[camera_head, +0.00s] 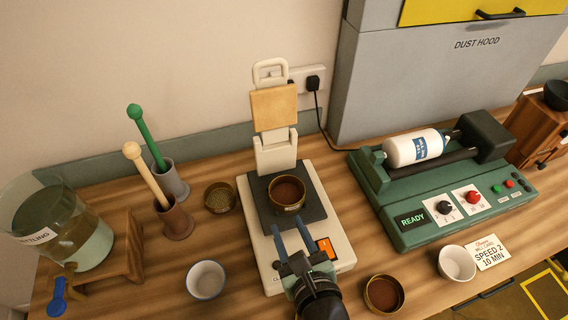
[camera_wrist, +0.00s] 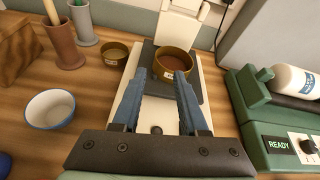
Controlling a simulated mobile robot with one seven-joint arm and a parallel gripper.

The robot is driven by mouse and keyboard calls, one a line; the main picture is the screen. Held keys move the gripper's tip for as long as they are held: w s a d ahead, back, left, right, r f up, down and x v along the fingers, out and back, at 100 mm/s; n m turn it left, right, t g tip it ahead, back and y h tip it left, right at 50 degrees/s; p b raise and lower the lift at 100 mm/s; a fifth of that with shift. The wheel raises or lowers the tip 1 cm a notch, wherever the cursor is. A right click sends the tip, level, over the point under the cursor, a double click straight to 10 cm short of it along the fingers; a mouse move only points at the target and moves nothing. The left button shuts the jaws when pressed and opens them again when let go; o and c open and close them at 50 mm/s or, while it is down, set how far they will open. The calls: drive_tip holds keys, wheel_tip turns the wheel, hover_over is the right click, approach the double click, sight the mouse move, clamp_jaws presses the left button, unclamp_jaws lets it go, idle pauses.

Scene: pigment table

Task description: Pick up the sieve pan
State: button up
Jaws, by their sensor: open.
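A round brass pan (camera_head: 289,206) with red-brown powder in it sits on the dark plate of a cream machine (camera_head: 329,211). It also shows in the wrist view (camera_wrist: 174,78), with a small label on its front. A smaller brass sieve (camera_head: 219,197) with a mesh-like inside stands on the table left of the machine, and in the wrist view (camera_wrist: 115,54). Another brass pan (camera_head: 384,308) with red-brown contents stands at the front right. My gripper (camera_head: 289,232) is open and empty, its blue fingers pointing at the pan on the machine from its near side. I cannot tell whether they touch it.
A white bowl (camera_head: 206,280) stands left of the machine, another (camera_head: 457,263) to the right. Pestle holders (camera_head: 177,222) and a settling jar on a wooden stand (camera_head: 134,262) are at left. A green roller mill (camera_head: 433,227) is at right. The machine's upright (camera_head: 275,155) rises behind the pan.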

sight(272, 199)
drive_tip(key=shift+m+g, duration=0.3)
drive_tip(key=shift+m, duration=0.4)
drive_tip(key=p+x, duration=0.1)
drive_tip(key=x, duration=1.1)
drive_tip(key=shift+a+f, duration=0.2)
drive_tip(key=shift+f, duration=0.05)
